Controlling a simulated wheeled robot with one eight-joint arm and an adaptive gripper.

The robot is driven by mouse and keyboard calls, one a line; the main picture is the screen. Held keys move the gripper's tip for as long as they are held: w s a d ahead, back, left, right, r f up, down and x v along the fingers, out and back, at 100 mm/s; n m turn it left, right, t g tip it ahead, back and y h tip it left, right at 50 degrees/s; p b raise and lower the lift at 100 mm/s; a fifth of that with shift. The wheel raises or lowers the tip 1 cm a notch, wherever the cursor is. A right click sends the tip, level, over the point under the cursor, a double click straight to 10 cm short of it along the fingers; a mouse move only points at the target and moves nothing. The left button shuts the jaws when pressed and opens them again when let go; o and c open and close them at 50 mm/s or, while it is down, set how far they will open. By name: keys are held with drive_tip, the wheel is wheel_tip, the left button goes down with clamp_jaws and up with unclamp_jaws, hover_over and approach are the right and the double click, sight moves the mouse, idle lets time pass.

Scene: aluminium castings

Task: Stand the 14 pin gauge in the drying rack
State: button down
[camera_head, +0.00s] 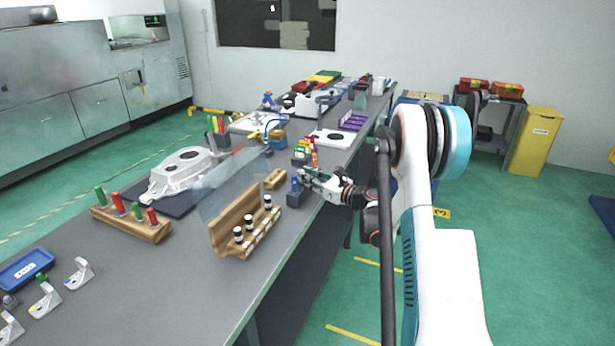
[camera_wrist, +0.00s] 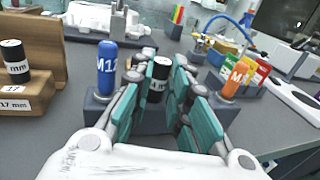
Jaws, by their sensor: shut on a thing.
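My gripper (camera_head: 304,178) is over the right side of the bench. In the wrist view my gripper (camera_wrist: 158,90) has its teal fingers shut on a pin gauge (camera_wrist: 159,72) with a black top and a white label. Only "mm" reads on the label, so its size cannot be told. The gauge looks upright; its lower end is hidden. A wooden rack (camera_head: 219,238) holds several similar black-and-white gauges; it also shows at the left of the wrist view (camera_wrist: 58,60), with a "17 mm" mark. I cannot tell for sure which stand is the drying rack.
A blue M12 plug (camera_wrist: 107,60) stands in a grey block close left of the fingers, and an orange plug (camera_wrist: 236,78) close right. A small wooden block (camera_head: 275,179) lies nearby. A clear panel (camera_head: 230,185) stands behind the rack.

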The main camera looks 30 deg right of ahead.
drive_tip(key=shift+f, duration=0.6)
drive_tip(key=c, duration=1.4)
unclamp_jaws()
drive_tip(key=shift+c, duration=0.2)
drive_tip(key=v, duration=1.2)
